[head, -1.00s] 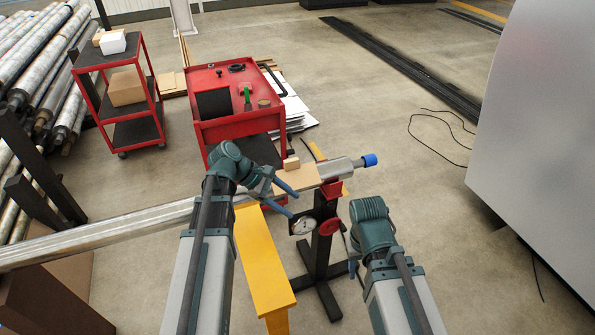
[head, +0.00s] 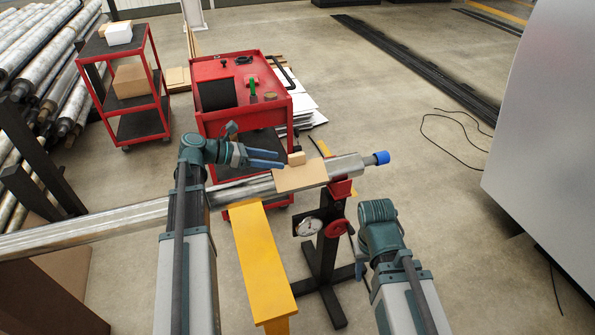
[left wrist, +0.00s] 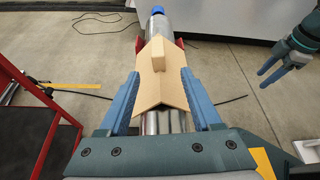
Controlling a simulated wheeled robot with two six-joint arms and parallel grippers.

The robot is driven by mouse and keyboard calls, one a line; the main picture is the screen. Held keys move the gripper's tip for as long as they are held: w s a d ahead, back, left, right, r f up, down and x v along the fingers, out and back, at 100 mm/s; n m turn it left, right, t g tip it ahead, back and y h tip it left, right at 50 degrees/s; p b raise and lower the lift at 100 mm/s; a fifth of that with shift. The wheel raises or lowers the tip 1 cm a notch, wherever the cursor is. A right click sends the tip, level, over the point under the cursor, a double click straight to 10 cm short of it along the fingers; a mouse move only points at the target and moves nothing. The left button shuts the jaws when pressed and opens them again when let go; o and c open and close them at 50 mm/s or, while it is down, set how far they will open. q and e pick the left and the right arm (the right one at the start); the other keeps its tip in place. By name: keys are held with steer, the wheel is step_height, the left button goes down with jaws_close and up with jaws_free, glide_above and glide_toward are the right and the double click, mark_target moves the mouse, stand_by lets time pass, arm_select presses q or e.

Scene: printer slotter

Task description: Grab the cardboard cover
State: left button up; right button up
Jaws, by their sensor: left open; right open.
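The tan cardboard cover (head: 299,176) lies folded over the silver roll (head: 150,211) near its right end, with a small tan block (head: 296,158) on top. My left gripper (head: 281,159) is open, just left of the cover. In the left wrist view, the cover (left wrist: 153,95) shows between and ahead of the two spread blue fingers (left wrist: 160,78). I cannot tell whether the fingers touch it. My right gripper (head: 363,273) is open, mostly hidden by its own arm; its spread fingers show in the left wrist view (left wrist: 269,69).
A yellow support (head: 262,262) stands below the roll. A red tool cart (head: 271,72) stands behind, and a red shelf cart (head: 124,84) is at left.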

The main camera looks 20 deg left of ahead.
mark_target(289, 160)
arm_select(q)
steer(key=shift+w+r+b+x, duration=0.15)
steer(key=shift+b+x, duration=0.35)
steer(key=shift+x, duration=1.5)
steer(key=shift+w+r+b+x, duration=0.15)
steer(key=shift+b+x, duration=0.35)
steer(key=shift+x, duration=1.55)
steer(key=shift+s, duration=0.2)
jaws_close()
